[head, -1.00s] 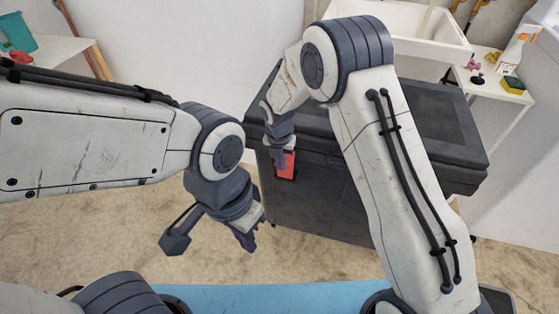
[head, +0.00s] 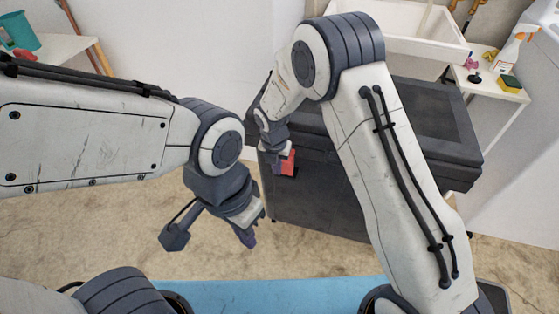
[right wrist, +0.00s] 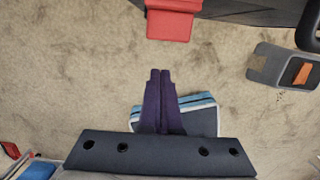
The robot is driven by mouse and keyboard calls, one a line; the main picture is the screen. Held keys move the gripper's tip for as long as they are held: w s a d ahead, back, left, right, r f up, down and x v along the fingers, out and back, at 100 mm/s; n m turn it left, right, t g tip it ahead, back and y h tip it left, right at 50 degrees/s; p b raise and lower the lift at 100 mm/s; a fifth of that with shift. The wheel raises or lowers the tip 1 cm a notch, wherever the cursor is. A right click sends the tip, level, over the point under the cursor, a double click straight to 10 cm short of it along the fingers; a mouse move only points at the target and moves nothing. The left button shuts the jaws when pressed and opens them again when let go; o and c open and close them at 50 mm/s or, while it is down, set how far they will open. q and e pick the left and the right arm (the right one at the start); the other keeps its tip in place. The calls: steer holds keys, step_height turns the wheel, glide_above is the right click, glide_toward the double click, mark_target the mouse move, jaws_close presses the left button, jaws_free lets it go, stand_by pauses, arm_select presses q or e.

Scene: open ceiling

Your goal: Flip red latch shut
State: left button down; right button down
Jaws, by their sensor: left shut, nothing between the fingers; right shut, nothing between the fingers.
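The red latch (head: 289,166) hangs on the upper front of a dark chest (head: 330,195), just below its lid. It also shows at the top of the right wrist view (right wrist: 170,24). My right gripper (head: 277,169) is shut and empty, close beside the latch on its left in the head view. In the right wrist view its purple fingers (right wrist: 160,72) are together, with a gap in the picture between their tips and the latch. My left gripper (head: 249,242) is shut and empty over the floor, away from the chest. My right arm hides part of the chest.
A white sink (head: 400,35) stands behind the chest. A side table (head: 500,85) with a sponge (head: 509,83) and spray bottle (head: 515,45) is at the right. A shelf (head: 60,50) with a teal bucket (head: 20,30) is at the left.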

arm_select(q)
steer(key=shift+d+r+p, duration=0.25)
steer(key=shift+r+p, duration=0.1)
steer(key=shift+r, duration=0.3)
arm_select(e)
step_height(320, 180, up, 9)
steer(key=w+d, duration=0.1)
steer(key=w, duration=0.1)
steer(key=shift+w+d, duration=0.2)
steer(key=shift+w, duration=0.15)
